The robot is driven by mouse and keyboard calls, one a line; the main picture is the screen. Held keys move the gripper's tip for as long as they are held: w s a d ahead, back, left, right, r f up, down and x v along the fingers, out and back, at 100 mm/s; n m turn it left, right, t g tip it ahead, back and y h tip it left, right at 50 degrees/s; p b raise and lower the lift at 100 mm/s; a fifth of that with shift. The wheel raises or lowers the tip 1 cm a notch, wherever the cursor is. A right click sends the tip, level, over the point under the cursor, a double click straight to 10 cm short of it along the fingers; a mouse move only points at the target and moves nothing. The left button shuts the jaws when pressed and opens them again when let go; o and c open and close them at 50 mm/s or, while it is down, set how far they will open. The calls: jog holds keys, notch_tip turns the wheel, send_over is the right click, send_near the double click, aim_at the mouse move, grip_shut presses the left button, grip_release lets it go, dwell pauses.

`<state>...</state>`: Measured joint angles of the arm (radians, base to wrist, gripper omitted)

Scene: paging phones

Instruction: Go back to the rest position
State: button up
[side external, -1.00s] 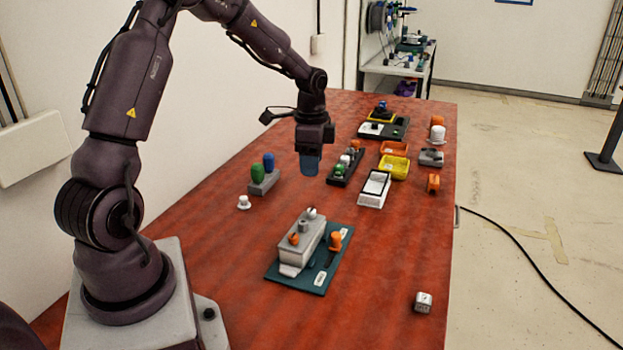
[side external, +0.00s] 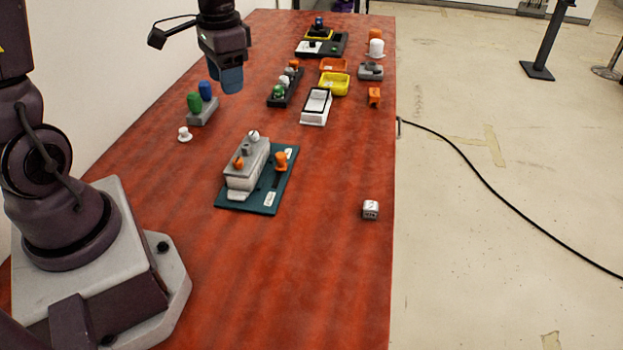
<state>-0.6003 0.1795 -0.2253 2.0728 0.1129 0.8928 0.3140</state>
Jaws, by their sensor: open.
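My gripper (side external: 230,80) hangs pointing down above the red table (side external: 320,260), at the upper left of the side external view. Its blue fingers are open and nothing shows between them. It is apart from everything below it. The grey block with a green and a blue peg (side external: 202,110) shows to its lower left. The dark rack with green, white and orange pieces (side external: 285,88) shows to its right.
A grey box on a teal board (side external: 250,175) stands mid-table. A white tray (side external: 316,106), a yellow bin (side external: 335,84) and an orange bin (side external: 333,65) stand farther back. The front table is clear.

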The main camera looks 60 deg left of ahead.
jog(key=s+d+r+t, duration=0.5)
jog(key=s+d+r, duration=0.5)
jog(key=d, duration=0.3)
jog(key=shift+s+d+r+t+h, duration=0.2)
jog(key=shift+s+r+t+h, duration=0.1)
jog(key=shift+s+r+t, duration=0.1)
dwell(0.8)
